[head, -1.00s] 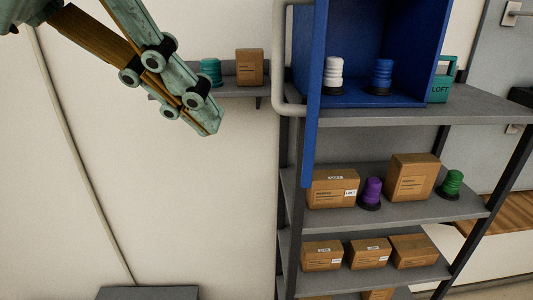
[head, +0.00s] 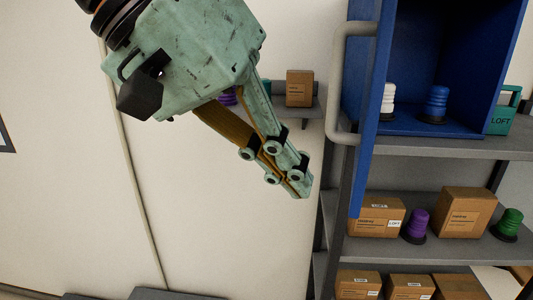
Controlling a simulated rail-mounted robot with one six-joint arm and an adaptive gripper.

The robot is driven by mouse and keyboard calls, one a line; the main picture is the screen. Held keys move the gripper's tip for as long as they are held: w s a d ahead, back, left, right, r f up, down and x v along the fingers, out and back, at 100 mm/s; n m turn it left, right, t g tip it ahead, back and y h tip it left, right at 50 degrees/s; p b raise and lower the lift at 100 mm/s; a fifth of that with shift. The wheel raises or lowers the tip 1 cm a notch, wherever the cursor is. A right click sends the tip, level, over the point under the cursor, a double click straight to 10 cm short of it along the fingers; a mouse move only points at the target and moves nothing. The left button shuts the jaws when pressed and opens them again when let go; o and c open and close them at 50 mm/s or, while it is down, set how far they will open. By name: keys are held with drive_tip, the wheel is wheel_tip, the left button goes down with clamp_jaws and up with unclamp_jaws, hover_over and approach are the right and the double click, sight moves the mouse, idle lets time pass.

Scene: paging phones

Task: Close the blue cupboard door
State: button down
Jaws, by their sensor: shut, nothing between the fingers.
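The blue cupboard (head: 430,60) stands on the top shelf of a grey rack at the right of the head view. Its blue door (head: 367,130) is swung open and seen nearly edge-on. A pale grey bar handle (head: 337,85) is on the door's left face. A white beacon (head: 388,98) and a blue beacon (head: 437,104) stand inside the cupboard. My gripper (head: 299,190) is shut and empty, pointing down and right. In the picture it is left of the door and lower than the handle, apart from both.
The grey rack (head: 440,146) holds boxes (head: 466,212), a purple beacon (head: 416,225) and a green beacon (head: 508,224) below the cupboard. A teal LOFT case (head: 503,112) stands right of it. A wall shelf with a box (head: 299,88) is behind my gripper.

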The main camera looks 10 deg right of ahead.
drive_tip(key=d, duration=0.1)
drive_tip(key=s+d+f, duration=0.1)
drive_tip(key=d, duration=0.1)
drive_tip(key=d+p, duration=0.1)
drive_tip(key=shift+s+d+f, duration=0.15)
drive_tip(key=shift+s+d, duration=0.1)
drive_tip(key=shift+d, duration=0.05)
drive_tip(key=shift+s+d, duration=0.1)
idle(0.5)
